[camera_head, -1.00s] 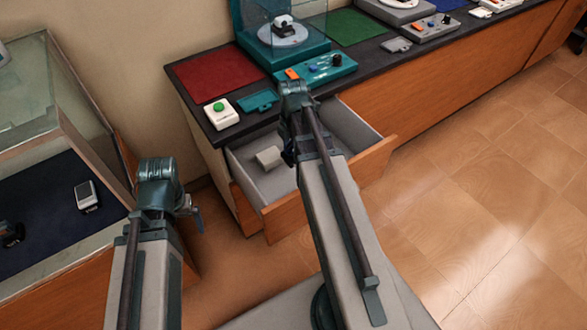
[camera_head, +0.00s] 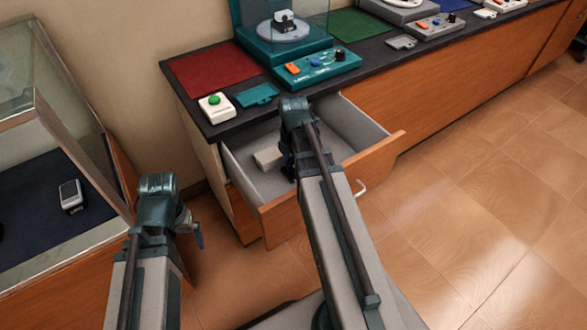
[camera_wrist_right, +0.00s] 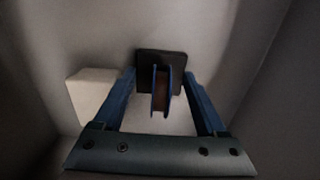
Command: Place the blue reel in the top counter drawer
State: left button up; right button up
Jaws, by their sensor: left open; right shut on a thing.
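The counter drawer (camera_head: 277,216) is pulled open under the counter's near end. My right gripper (camera_head: 287,168) reaches down into it. In the right wrist view, the blue reel (camera_wrist_right: 161,92), with blue flanges, a brown winding and a dark square plate, sits between the blue fingers of my right gripper (camera_wrist_right: 160,72). The gripper is shut on it, inside the drawer's grey walls. Whether the reel touches the drawer floor I cannot tell. In the head view the reel is hidden by my right arm. My left gripper (camera_head: 198,236) is open and empty, left of the drawer.
A white block (camera_head: 268,157) lies in the drawer beside my right gripper; it also shows in the right wrist view (camera_wrist_right: 92,96). On the counter (camera_head: 222,131) are a green-button box (camera_head: 217,108) and a teal control panel (camera_head: 317,66). A glass display case stands at left.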

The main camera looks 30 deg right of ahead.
jog(key=shift+f, duration=0.2)
jog(key=o, duration=1.2)
jog(key=shift+r, duration=0.1)
notch_tip(320, 180, up, 12)
jog(key=p, duration=1.2)
jog(key=shift+r, duration=0.25)
jog(key=shift+f, duration=0.2)
